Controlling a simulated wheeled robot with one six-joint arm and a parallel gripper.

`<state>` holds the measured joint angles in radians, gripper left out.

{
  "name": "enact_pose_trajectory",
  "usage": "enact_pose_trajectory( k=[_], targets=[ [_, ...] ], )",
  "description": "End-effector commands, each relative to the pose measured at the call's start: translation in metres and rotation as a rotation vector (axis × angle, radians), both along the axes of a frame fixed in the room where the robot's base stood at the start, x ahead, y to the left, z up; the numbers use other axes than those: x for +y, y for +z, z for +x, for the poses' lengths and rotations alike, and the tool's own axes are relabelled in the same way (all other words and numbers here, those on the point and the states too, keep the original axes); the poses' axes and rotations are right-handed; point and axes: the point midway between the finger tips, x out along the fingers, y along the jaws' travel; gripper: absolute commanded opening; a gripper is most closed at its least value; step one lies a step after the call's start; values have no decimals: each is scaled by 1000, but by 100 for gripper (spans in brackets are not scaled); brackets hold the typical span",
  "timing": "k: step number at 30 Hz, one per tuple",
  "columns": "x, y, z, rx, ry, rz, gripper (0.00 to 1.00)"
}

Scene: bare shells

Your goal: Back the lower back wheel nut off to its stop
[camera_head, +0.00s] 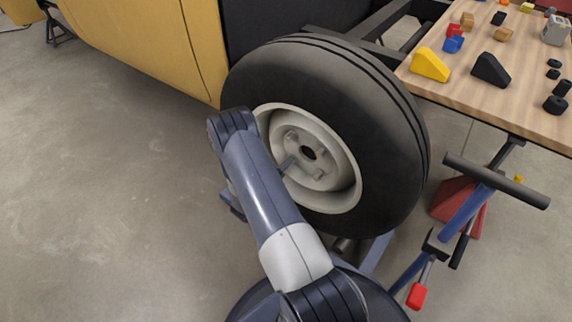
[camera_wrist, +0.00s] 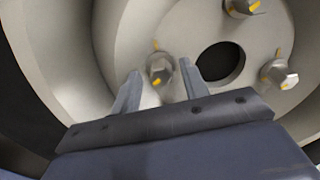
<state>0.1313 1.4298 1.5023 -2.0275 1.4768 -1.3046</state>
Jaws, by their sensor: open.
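The wheel (camera_head: 400,130) has a black tyre and a pale steel rim, with a dark round centre hole (camera_head: 308,153). In the wrist view, one wheel nut (camera_wrist: 160,67) sits left of the centre hole (camera_wrist: 221,63), with yellow marks on it and on the rim above it. It appears between the two fingers of my open gripper (camera_wrist: 160,84); I cannot tell whether the tips reach around it. A second nut (camera_wrist: 279,75) is at the right and a third (camera_wrist: 241,7) is at the top. In the head view, my arm hides part of the rim's left side.
A wooden table (camera_head: 430,88) at the upper right holds a yellow wedge (camera_head: 430,64), a black wedge (camera_head: 491,69) and small blocks. A blue stand with a black crossbar (camera_head: 497,181) is at the right. A yellow body panel (camera_head: 150,38) is behind. The floor at left is clear.

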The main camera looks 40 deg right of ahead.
Motion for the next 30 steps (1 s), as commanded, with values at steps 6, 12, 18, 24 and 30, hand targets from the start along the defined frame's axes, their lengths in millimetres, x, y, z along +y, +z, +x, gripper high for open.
enact_pose_trajectory(
  k=[6, 12, 18, 24, 30],
  targets=[
    [40, 2, -13, 4, 8, -1, 43],
    [74, 2, -25, 4, 7, -1, 43],
    [91, 1, -32, 2, 3, -1, 43],
    [95, 0, -33, 1, 1, -1, 43],
    [94, 0, -33, 1, 1, -1, 43]
  ],
)
